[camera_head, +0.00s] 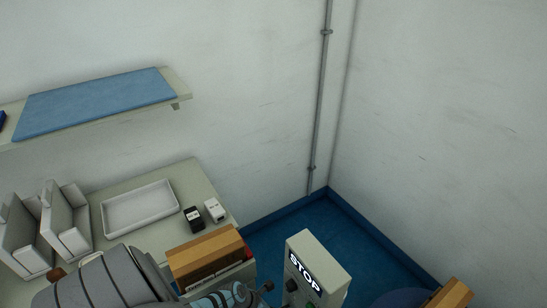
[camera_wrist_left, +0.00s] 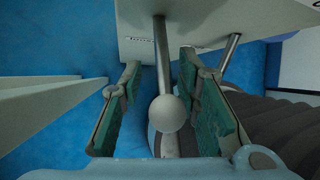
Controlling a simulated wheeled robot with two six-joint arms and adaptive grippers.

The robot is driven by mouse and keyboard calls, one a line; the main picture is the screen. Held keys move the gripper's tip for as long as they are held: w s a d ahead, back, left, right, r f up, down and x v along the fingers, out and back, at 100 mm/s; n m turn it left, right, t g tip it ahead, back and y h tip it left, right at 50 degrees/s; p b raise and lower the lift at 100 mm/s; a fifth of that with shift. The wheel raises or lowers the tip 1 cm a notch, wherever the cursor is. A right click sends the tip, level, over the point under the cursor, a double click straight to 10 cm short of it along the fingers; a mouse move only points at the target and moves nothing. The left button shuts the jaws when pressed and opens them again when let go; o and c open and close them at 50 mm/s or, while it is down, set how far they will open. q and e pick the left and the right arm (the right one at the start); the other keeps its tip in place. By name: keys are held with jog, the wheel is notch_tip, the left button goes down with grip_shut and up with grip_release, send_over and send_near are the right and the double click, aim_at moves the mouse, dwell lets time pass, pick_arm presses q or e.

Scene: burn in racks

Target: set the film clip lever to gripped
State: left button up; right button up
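In the left wrist view a pale round knob (camera_wrist_left: 167,114) on a straight grey rod lies between the two green-padded fingers of my left gripper (camera_wrist_left: 160,88). The fingers are open, with a gap on each side of the knob. The rod runs up to a pale panel (camera_wrist_left: 210,20). I cannot tell whether this is the film clip lever. A second grey rod (camera_wrist_left: 229,55) stands to its right, outside the fingers. In the head view my left arm comes in at the bottom left; its fingertips cannot be made out. My right gripper is not in view.
A pale box marked STOP (camera_head: 318,268) stands at bottom centre. A brown block (camera_head: 205,255) is near my left arm. A white tray (camera_head: 105,222) and two small dark and white items (camera_head: 194,219) lie on the bench. Blue floor (camera_head: 285,235) shows behind the STOP box.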

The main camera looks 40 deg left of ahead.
pick_arm(q)
jog(key=v, duration=1.2)
